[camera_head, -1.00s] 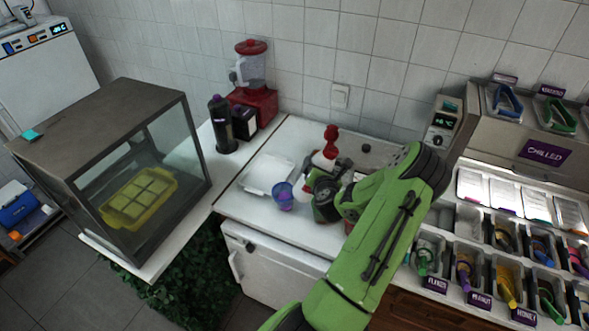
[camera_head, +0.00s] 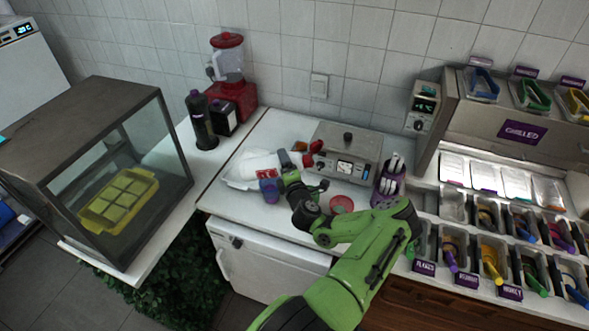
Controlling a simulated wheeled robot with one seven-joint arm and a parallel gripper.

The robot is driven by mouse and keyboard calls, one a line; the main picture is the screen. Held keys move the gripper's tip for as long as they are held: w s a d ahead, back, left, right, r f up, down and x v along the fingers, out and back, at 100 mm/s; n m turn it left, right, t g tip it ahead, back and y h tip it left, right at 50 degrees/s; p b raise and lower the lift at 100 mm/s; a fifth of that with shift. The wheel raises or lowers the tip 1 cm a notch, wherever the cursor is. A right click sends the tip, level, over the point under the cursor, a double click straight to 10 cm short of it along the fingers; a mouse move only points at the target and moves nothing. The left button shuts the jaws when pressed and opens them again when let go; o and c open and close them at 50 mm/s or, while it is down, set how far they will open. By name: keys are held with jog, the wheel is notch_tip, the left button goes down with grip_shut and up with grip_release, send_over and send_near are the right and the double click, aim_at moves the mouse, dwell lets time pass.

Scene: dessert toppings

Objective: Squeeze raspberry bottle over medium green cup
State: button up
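The raspberry bottle (camera_head: 258,162), white with a red label, is tilted well over above the back-left of the counter. My gripper (camera_head: 287,165) is at its right side and appears shut on it; the fingertips are partly hidden. A red part shows just right of the gripper; I cannot tell whether it is the bottle's nozzle. A small blue-purple cup (camera_head: 268,191) stands on the counter just below the bottle's label, front-left of my gripper. No cup that looks clearly green shows. I cannot tell whether sauce is flowing.
A white tray (camera_head: 233,184) lies behind the cup. A steel appliance (camera_head: 352,139) and a purple holder (camera_head: 388,187) stand to the right, with a red round item (camera_head: 341,204) before them. A red blender (camera_head: 232,95) and a glass case (camera_head: 120,190) are left. Topping bins line the right.

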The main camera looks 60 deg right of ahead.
jog(key=shift+w+a+f+m+b, duration=0.25)
jog(key=shift+w+m+b, duration=0.35)
jog(key=shift+b, duration=0.4)
jog(key=r+m+t+h, duration=0.1)
jog(key=m, duration=0.1)
jog(key=shift+r+m, duration=0.2)
jog(key=shift+m, duration=0.2)
jog(key=m, duration=0.1)
jog(key=r+m+h, duration=0.1)
jog(key=m, duration=0.1)
jog(key=s+f+m+h+b, duration=0.1)
jog(key=m, duration=0.1)
jog(key=m+b, duration=0.1)
jog(key=b, duration=0.1)
jog(key=s+d+f+m+h+b, duration=0.1)
jog(key=m+b, duration=0.1)
jog(key=shift+s+f+m+h, duration=0.3)
jog(key=shift+f, duration=0.05)
jog(key=m+b, duration=0.1)
jog(key=b, duration=0.2)
jog(key=m+h+b, duration=0.1)
jog(key=b, duration=0.2)
jog(key=shift+s+d+f+m+g, duration=0.15)
jog(key=shift+s+f+m+g, duration=0.15)
jog(key=shift+s+f, duration=0.1)
jog(key=shift+s+r+b, duration=0.15)
jog(key=shift+b, duration=0.4)
jog(key=shift+d+r, duration=0.1)
jog(key=shift+r, duration=0.05)
